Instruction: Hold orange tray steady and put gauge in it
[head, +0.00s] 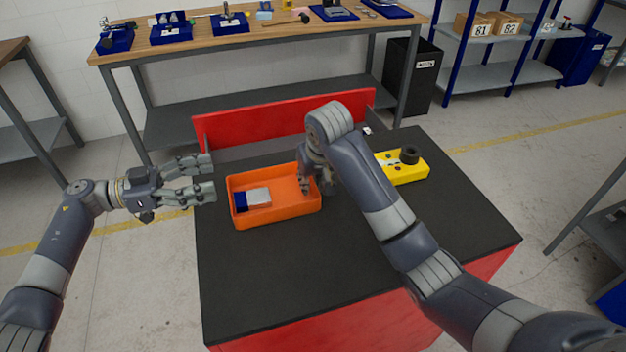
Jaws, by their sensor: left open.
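The orange tray (278,216) sits on the black top of a red cart, with a blue piece (240,202) and a light grey block (259,197) in its left part. My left gripper (211,178) is open and empty just left of the tray, its fingers pointing right. My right gripper (316,187) points down at the tray's right end; the arm partly hides it, and I cannot tell whether it holds anything. A yellow block with a black round part (409,156) lies to the right of the tray; I cannot tell whether this is the gauge.
The cart top (330,262) is clear in front of the tray. A red upright panel (265,118) stands along its back edge. Behind are a wooden workbench (290,32) with blue trays, a black bin (412,75) and a shelf with boxes (473,25).

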